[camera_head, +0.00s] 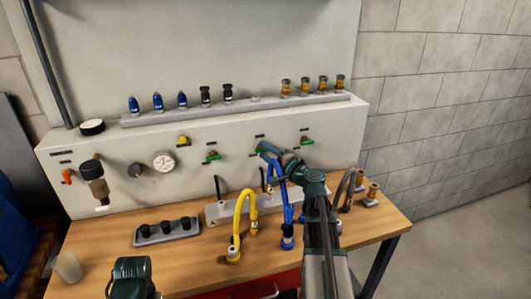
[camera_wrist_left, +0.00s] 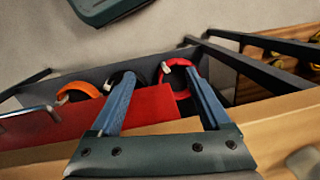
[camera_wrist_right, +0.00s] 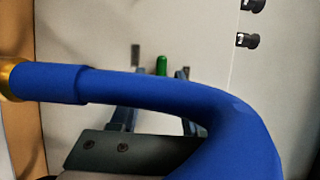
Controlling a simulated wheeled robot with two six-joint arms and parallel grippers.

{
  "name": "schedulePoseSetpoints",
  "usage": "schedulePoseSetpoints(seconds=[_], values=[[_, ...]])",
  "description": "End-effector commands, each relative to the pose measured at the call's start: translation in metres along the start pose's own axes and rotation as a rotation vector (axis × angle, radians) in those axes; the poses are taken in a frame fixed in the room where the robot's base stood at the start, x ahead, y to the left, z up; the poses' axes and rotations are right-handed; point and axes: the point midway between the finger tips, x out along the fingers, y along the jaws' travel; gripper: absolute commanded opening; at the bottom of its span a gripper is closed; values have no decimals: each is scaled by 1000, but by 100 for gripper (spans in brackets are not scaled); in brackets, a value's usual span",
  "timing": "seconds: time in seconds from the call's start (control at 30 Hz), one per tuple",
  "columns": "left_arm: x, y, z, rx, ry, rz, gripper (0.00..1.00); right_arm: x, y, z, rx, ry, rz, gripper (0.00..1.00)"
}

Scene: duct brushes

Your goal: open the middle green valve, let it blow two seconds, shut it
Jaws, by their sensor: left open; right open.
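Three green valves sit on the grey panel: the left one (camera_head: 213,156), the right one (camera_head: 303,142), and the middle one, mostly hidden behind my right gripper (camera_head: 264,149) in the head view. In the right wrist view the middle green valve handle (camera_wrist_right: 162,66) points at the camera, between the open fingers of my right gripper. I cannot tell whether the fingers touch it. A blue hose (camera_wrist_right: 150,92) crosses in front of that gripper and hides part of its fingers. My left gripper (camera_wrist_left: 160,85) is open and empty above an open drawer.
The blue hose (camera_head: 285,205), a yellow hose (camera_head: 241,210) and a dark hose (camera_head: 346,186) stand on the bench by my right arm. The drawer holds red and orange coils (camera_wrist_left: 78,91).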

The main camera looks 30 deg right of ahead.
Motion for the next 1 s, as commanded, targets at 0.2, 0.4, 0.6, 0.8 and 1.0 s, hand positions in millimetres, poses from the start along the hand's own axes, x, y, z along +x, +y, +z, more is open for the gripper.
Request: schedulePoseSetpoints(seconds=[0.2, 0.4, 0.6, 0.8, 1.0], values=[[0, 0, 0, 0, 0, 0, 81, 2, 0, 0, 0, 0, 0, 46], [0, 0, 0, 0, 0, 0, 81, 1, 0, 0, 0, 0, 0, 26], [0, 0, 0, 0, 0, 0, 81, 1, 0, 0, 0, 0, 0, 0], [0, 0, 0, 0, 0, 0, 81, 1, 0, 0, -1, 0, 1, 0], [-4, 0, 0, 0, 0, 0, 81, 1, -1, 0, -26, 0, 11, 0]])
